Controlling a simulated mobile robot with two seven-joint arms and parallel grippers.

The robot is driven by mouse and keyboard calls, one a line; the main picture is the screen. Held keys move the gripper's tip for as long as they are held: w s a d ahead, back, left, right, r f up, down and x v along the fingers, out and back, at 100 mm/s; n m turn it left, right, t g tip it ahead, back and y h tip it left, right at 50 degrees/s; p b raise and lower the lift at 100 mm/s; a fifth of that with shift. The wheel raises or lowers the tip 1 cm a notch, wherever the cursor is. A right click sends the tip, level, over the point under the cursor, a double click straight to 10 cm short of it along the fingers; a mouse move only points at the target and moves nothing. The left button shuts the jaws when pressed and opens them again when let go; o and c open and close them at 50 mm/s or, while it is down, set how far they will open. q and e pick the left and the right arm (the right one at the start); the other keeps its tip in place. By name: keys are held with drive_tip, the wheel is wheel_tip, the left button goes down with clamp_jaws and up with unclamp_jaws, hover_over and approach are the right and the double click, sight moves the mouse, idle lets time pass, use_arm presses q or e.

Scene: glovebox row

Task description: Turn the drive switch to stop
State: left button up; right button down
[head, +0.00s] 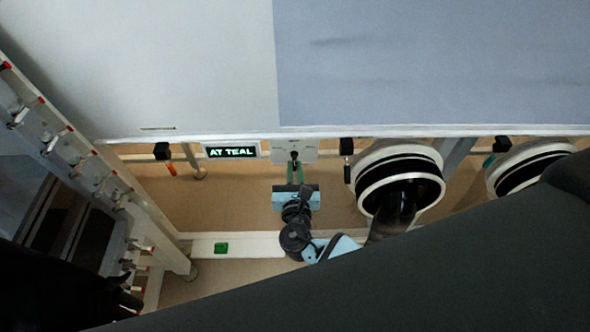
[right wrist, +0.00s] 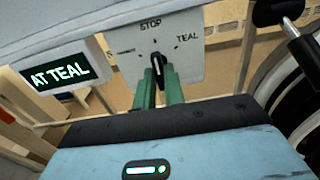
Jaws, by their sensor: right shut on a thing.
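The drive switch is a small black knob on a pale plate (head: 306,149) under the cabinet's lower edge. In the right wrist view the switch knob (right wrist: 157,62) stands below the printed word STOP, with TEAL to its right and a smaller, hard-to-read label to its left. My right gripper (head: 295,172) reaches up from below, its two green fingers closed around the knob; they also show in the right wrist view (right wrist: 158,86). The fingers partly hide the knob, so its exact pointing is hard to read. My left gripper is not seen.
A lit display (head: 231,151) left of the switch reads AT TEAL. A round black-and-white glove port (head: 366,197) sits close on the right, another (head: 500,178) farther right. A rack with red-tipped pegs (head: 72,129) stands at left.

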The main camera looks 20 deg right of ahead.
drive_tip(key=c, duration=1.5)
unclamp_jaws()
drive_tip(key=shift+s, duration=0.1)
drive_tip(key=v, duration=0.7)
drive_tip(key=shift+s+a, duration=0.1)
drive_tip(key=shift+s, duration=0.2)
